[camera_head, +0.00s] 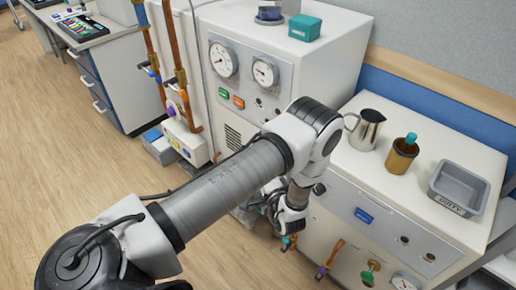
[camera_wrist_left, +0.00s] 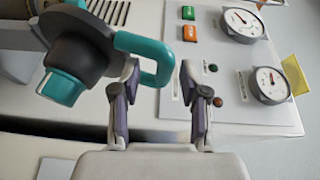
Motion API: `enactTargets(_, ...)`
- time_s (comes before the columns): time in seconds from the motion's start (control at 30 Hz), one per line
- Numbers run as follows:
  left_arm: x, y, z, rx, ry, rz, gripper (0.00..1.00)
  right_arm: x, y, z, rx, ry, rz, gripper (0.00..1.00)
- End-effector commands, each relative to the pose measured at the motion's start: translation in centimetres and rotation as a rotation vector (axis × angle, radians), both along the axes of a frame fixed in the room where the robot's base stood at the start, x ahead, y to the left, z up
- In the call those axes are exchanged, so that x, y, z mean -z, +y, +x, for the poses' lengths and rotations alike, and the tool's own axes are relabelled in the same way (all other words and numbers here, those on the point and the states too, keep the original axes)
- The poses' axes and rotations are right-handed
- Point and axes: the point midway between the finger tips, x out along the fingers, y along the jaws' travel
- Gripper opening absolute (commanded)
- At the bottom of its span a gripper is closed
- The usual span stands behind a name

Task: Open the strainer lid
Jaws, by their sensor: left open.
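The strainer lid appears to be the dark grey round cap (camera_wrist_left: 82,48) with a teal knob and a teal loop handle (camera_wrist_left: 150,48), at the upper left of the left wrist view. My left gripper (camera_wrist_left: 158,70) is open. The outer end of the loop handle lies between its two fingers in the picture; I cannot tell whether they touch it. In the head view my left gripper (camera_head: 268,208) is low in front of the white cabinets, and my arm and wrist hide most of the strainer there. My right gripper is not in view.
A gauge panel (camera_wrist_left: 245,75) with buttons is at the right of the wrist view. In the head view, copper pipes (camera_head: 174,60) stand left of the machine. The floor at left is clear.

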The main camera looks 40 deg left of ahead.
Motion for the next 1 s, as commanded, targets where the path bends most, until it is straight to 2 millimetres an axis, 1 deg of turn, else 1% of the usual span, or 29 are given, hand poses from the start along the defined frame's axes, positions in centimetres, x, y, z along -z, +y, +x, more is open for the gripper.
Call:
enactTargets(0.07,0.0,-0.7,-0.3,0.002,0.001,0.001,0.44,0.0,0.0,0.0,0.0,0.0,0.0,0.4)
enactTargets(0.17,0.0,-2.2,-1.0,0.005,0.003,0.001,0.44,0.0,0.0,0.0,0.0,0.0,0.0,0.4)
enactTargets(0.3,0.0,-4.8,-2.4,0.005,0.003,0.0,0.44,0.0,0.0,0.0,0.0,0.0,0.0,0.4)
enactTargets(0.4,0.0,-6.1,-3.0,0.004,0.003,-0.001,0.44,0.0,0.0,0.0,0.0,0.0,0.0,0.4)
enactTargets(0.53,0.0,-6.6,-3.4,0.0,0.002,-0.001,0.44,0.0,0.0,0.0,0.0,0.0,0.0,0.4)
enactTargets(0.93,0.0,-6.5,-3.4,0.0,0.002,-0.001,0.44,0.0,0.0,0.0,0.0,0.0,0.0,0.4)
enactTargets(1.0,-0.4,-6.5,-3.3,-0.001,0.0,-0.001,0.44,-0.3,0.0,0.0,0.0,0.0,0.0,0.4)
